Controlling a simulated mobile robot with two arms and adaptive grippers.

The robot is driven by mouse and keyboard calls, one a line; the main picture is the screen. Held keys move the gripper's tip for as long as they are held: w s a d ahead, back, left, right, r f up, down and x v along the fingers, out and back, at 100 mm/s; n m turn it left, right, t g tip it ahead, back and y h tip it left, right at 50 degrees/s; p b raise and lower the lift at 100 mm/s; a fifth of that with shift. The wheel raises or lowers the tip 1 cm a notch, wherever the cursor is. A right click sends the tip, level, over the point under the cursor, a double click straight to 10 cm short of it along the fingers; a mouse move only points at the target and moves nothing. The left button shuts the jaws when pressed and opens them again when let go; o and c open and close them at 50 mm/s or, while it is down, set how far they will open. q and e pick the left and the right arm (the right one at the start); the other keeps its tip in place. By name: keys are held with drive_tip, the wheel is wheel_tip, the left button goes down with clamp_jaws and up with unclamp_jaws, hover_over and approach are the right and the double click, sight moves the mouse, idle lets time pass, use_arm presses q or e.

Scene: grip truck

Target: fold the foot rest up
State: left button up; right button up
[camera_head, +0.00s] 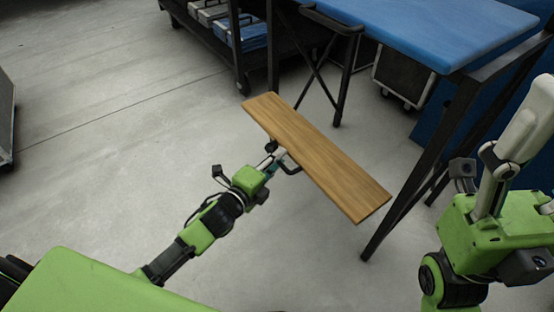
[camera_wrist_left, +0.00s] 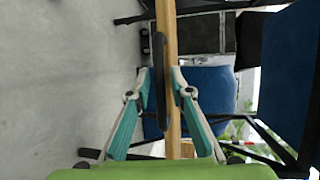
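The foot rest is a long wooden board (camera_head: 315,150) beside the blue-topped table, its broad face visible from above. A black handle (camera_head: 290,164) sits at its near long edge. My left gripper (camera_head: 276,160) is at this handle. In the left wrist view, the gripper's teal-padded fingers (camera_wrist_left: 162,78) are spread, with the dark handle (camera_wrist_left: 159,85) and the board, seen edge-on (camera_wrist_left: 171,40), between them. A gap shows beside the left finger; the right finger is close to the board, contact unclear. My right gripper (camera_head: 530,130) is raised at the right, partly cut off.
The blue-topped table (camera_head: 440,25) has dark metal legs (camera_head: 420,170) just right of the board. A black cart (camera_head: 245,60) with boxes stands behind. A wheeled case (camera_head: 402,80) is under the table.

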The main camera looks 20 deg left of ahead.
use_arm(q)
clamp_jaws()
drive_tip(key=shift+r+p, duration=0.2)
drive_tip(key=shift+p, duration=0.3)
